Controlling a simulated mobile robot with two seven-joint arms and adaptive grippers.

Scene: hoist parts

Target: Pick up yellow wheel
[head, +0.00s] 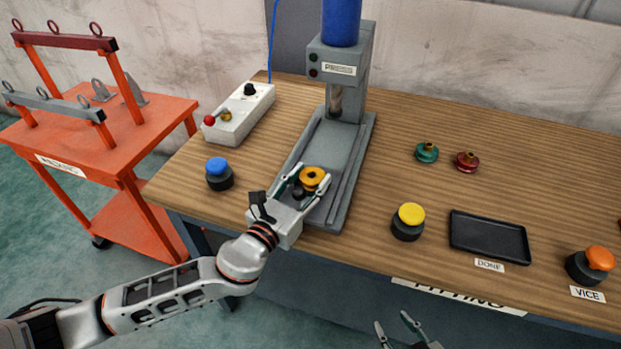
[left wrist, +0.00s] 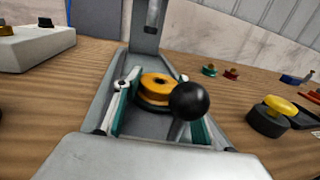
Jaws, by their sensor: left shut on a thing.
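The yellow wheel (head: 313,177), orange-yellow with a hole in its middle, is over the near end of the grey press bed (head: 330,150). My left gripper (head: 309,185) is shut on it, one finger on each side. In the left wrist view the wheel (left wrist: 156,88) sits between the two green-padded fingers (left wrist: 155,100). A black ball knob (left wrist: 189,101) hides part of its right side. Whether the wheel touches the bed, I cannot tell. My right gripper (head: 404,330) is at the bottom edge of the head view, fingers apart and empty.
A green wheel (head: 427,152) and a red wheel (head: 467,161) stand right of the press. A yellow-topped button (head: 408,222), a black tray (head: 489,237) and an orange-topped button (head: 590,265) line the front. A blue-topped button (head: 219,174) and a control box (head: 240,114) are left.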

